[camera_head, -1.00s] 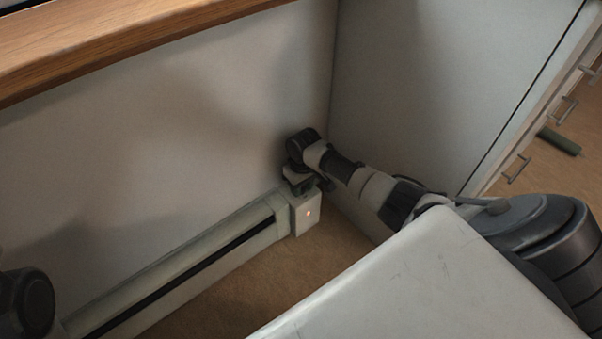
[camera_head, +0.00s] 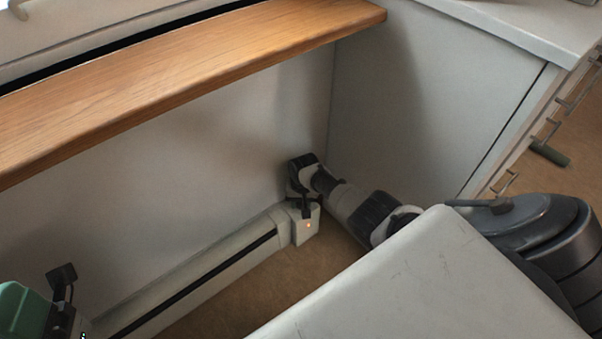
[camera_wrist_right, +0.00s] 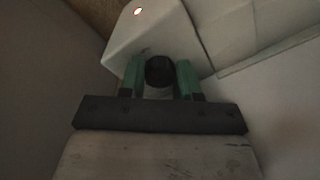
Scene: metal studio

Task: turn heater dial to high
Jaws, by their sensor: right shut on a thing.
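The baseboard heater (camera_head: 215,268) runs low along the wall in the head view, with a white end box (camera_head: 307,234) that carries a lit orange-red light. In the right wrist view the same end box (camera_wrist_right: 150,30) and its glowing light show at the top. The dark round dial (camera_wrist_right: 159,71) sits between the green fingers of my right gripper (camera_wrist_right: 160,80), which is shut on it. In the head view my right gripper (camera_head: 306,208) is at the top of the end box. The dial's markings cannot be read. Part of my left arm shows at the lower left; its fingers are not clear.
A wooden sill (camera_head: 190,75) overhangs the heater at upper left. A white cabinet (camera_head: 430,100) closes the corner on the right, with drawer handles on its far side. Brown floor (camera_head: 235,305) lies open in front of the heater.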

